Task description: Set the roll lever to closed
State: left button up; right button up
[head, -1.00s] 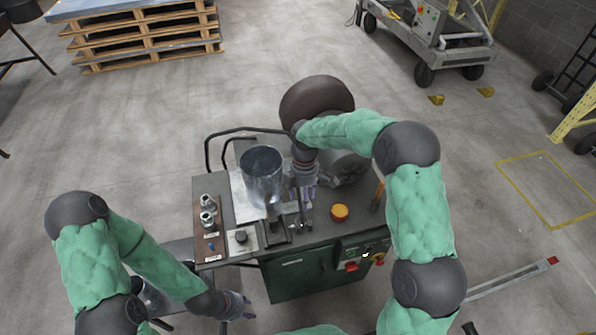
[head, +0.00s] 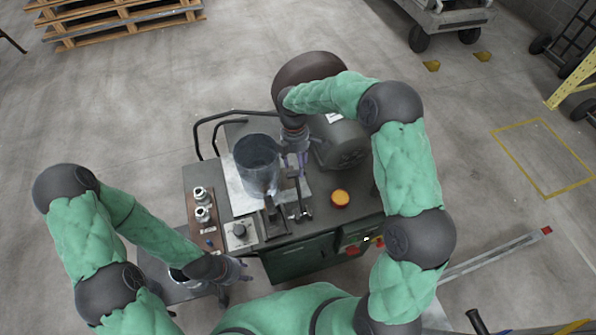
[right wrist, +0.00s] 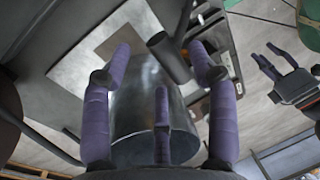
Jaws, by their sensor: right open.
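The roll machine (head: 290,262) is a green cabinet with a grey top. A shiny metal duct cylinder (head: 257,168) stands on it. A dark cylindrical lever grip (head: 269,204) is at the duct's near side; it also shows in the right wrist view (right wrist: 168,57), beyond the fingertips. I cannot tell its set position. My right gripper (head: 300,168) is open and empty beside the duct's right side. Its purple fingers (right wrist: 163,65) are spread over the duct in the right wrist view. My left gripper (head: 242,272) is low at the machine's near left; its fingers look spread and empty.
An orange button (head: 340,198) is on the top, with a grey motor (head: 342,145) behind it. Two metal fittings (head: 202,204) and a black knob (head: 240,230) are on the left. A black rail (head: 212,122) borders the back left.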

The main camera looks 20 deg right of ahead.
aim_at(299, 194)
jog(key=shift+s+f, duration=0.25)
jog(key=shift+f, duration=0.75)
jog(key=shift+s+f, duration=0.2)
jog(key=shift+f, duration=0.8)
grip_shut()
